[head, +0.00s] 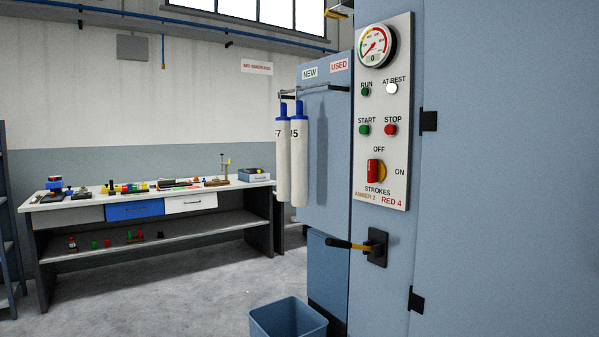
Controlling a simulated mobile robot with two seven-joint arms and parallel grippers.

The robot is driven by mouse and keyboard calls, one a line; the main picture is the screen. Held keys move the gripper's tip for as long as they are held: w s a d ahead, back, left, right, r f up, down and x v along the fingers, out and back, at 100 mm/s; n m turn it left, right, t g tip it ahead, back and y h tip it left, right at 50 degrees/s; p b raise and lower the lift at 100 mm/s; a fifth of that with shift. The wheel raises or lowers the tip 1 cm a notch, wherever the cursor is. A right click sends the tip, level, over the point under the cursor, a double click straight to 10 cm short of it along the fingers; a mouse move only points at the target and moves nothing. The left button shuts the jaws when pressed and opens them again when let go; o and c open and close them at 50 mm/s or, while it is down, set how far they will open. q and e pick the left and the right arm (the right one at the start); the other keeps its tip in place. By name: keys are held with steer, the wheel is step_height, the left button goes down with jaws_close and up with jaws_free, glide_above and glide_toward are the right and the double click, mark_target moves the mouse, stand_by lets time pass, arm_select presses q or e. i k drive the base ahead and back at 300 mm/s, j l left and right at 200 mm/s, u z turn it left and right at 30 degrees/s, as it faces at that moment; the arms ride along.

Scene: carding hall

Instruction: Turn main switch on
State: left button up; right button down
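The main switch (375,172) is a red rotary handle on a yellow base, low on the white control panel (402,100). Its red handle stands upright, below the word OFF; the word ON is to its right. Above it are a green START button (364,130) and a red STOP button (390,130). A green RUN lamp (365,92) and a white, bright AT REST lamp (391,88) sit higher up. The round gauge (376,46) at the top has a red needle. Neither of my grippers shows in the head view.
A lever (350,245) with a black and yellow handle juts left from the blue cabinet below the panel. Two white rolls (298,160) hang from a rail to the left. A blue bin (288,320) stands on the floor. A cluttered workbench (150,205) is at the back left.

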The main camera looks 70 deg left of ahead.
mark_target(376, 170)
steer(key=u, duration=1.9)
steer(key=i+j+z, duration=0.2)
steer(key=z, duration=0.15)
steer(key=i+j+z, duration=0.15)
steer(key=z, duration=0.25)
steer(key=i+j+z, duration=0.1)
steer(key=j, duration=0.2)
steer(key=i+j+z, duration=0.1)
steer(key=j, duration=0.25)
steer(key=i+j, duration=0.1)
steer(key=j, duration=0.25)
steer(key=i+j, duration=0.15)
steer(key=j, duration=0.3)
steer(key=i+j+z, duration=0.1)
steer(key=j, duration=0.35)
steer(key=i+j, duration=0.15)
steer(key=j, duration=0.3)
steer(key=i+j, duration=0.15)
steer(key=j, duration=0.3)
steer(key=i+j+z, duration=0.1)
steer(key=j, duration=0.35)
steer(key=i+j, duration=0.15)
steer(key=j, duration=0.3)
steer(key=z, duration=0.05)
